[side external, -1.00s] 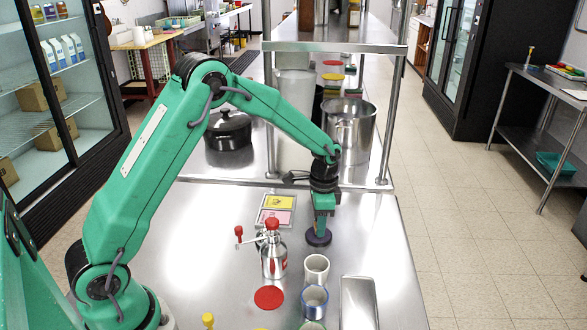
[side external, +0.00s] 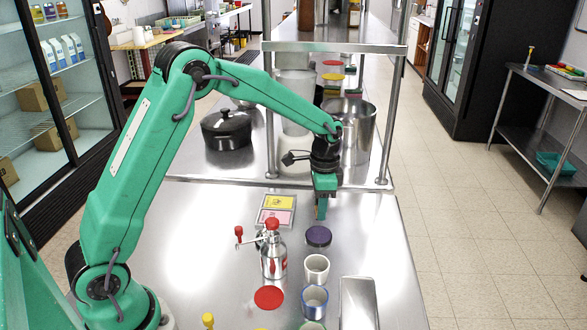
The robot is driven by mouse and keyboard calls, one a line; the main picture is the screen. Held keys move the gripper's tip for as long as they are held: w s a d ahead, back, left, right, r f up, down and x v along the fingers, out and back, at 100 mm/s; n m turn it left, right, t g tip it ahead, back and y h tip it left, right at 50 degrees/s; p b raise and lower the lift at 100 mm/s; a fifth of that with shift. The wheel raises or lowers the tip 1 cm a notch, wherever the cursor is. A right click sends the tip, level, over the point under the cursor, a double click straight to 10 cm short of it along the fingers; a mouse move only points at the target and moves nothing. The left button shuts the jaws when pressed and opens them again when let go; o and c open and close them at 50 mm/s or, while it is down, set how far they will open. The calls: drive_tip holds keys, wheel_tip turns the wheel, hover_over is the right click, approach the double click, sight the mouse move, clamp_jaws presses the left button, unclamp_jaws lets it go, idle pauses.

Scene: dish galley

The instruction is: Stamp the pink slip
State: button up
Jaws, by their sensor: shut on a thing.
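The pink slip (side external: 276,218) lies on a grey tray left of my gripper, just in front of a yellow slip (side external: 279,202). My gripper (side external: 321,212) points down over the table, to the right of the slips. It is shut on a small stamp, mostly hidden by the fingers. A round dark pad with a purple top (side external: 318,236) sits on the table just below and in front of my gripper, apart from it.
A white cup (side external: 316,268), a blue-rimmed cup (side external: 314,300) and a metal tray (side external: 358,305) stand nearer. A red disc (side external: 268,298) lies flat. Shelf posts and pots are behind.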

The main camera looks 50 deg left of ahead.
drive_tip(key=shift+r, duration=0.1)
idle(0.3)
drive_tip(key=s+a, duration=0.4)
drive_tip(key=a, duration=0.9)
drive_tip(key=shift+s+a+f, duration=0.15)
drive_tip(key=shift+a+f, duration=0.05)
drive_tip(key=shift+f, duration=0.05)
drive_tip(key=shift+f, duration=0.2)
drive_tip(key=shift+f, duration=2.8)
drive_tip(key=shift+f, duration=0.55)
drive_tip(key=shift+r, duration=0.1)
wheel_tip(320, 180, up, 7)
idle(0.7)
drive_tip(key=shift+d, duration=0.1)
idle(0.7)
